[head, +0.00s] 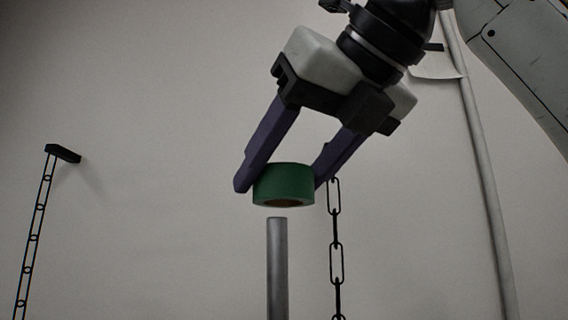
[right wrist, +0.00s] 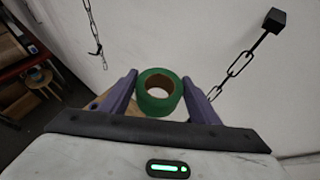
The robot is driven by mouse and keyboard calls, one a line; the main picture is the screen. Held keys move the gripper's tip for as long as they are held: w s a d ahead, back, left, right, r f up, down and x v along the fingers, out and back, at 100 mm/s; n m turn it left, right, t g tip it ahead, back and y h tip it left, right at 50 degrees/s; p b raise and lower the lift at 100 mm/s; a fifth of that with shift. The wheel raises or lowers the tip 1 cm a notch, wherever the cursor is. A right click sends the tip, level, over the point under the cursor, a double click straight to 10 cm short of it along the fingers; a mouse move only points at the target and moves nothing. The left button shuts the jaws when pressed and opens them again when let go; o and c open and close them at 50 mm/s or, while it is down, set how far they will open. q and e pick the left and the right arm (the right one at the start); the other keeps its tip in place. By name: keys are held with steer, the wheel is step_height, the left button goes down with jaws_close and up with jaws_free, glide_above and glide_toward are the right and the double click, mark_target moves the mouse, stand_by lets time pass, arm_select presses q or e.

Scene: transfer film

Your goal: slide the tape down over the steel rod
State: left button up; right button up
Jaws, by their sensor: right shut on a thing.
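The tape is a green roll (head: 284,184) with a brown core, held in the air in the head view. My right gripper (head: 282,182) is shut on it, with one purple finger on each side. The steel rod (head: 277,268) stands upright below the tape, with a small gap between its top and the roll's underside. The roll looks nearly level and sits slightly right of the rod in the picture. The tape (right wrist: 159,109) also shows between the fingers in the right wrist view; I cannot make out the rod there. My left gripper is not in view.
A chain (head: 336,245) hangs right of the rod, behind the gripper. Another chain (head: 33,238) hangs from a black wall bracket (head: 62,153) at the left. A pale pole (head: 485,180) stands at the right. A wooden stool (right wrist: 42,82) and shelf show at left in the wrist view.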

steer(key=shift+f, duration=0.35)
steer(key=shift+p, duration=0.4)
stand_by(0.4)
